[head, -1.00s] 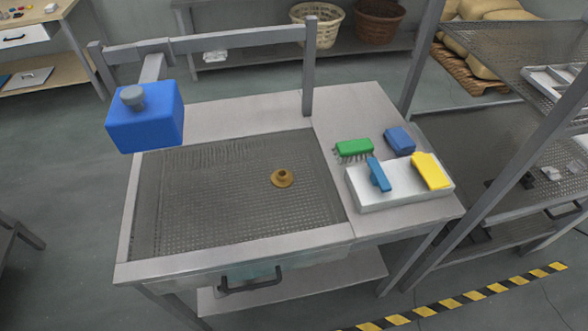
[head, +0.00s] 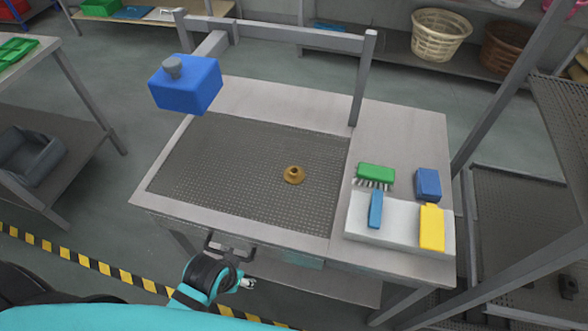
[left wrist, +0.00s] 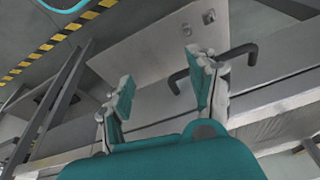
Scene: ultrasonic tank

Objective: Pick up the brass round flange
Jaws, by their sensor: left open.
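The brass round flange (head: 294,175) lies on the perforated mesh basket (head: 235,165) of the tank, right of its middle, with its raised hub facing up. My left gripper (head: 247,284) is low in front of the tank, below its front edge and close to the dark drawer handle (head: 228,247). In the left wrist view the left gripper (left wrist: 158,72) shows two teal fingers spread apart with nothing between them, and the handle (left wrist: 215,62) beside the right finger. The flange is not in the left wrist view. My right gripper is not in view.
A blue box (head: 187,86) hangs from a grey frame over the tank's back left. On the right deck are a green brush (head: 376,172), a blue block (head: 427,184) and a white tray (head: 390,232) with blue and yellow items. Mesh around the flange is clear.

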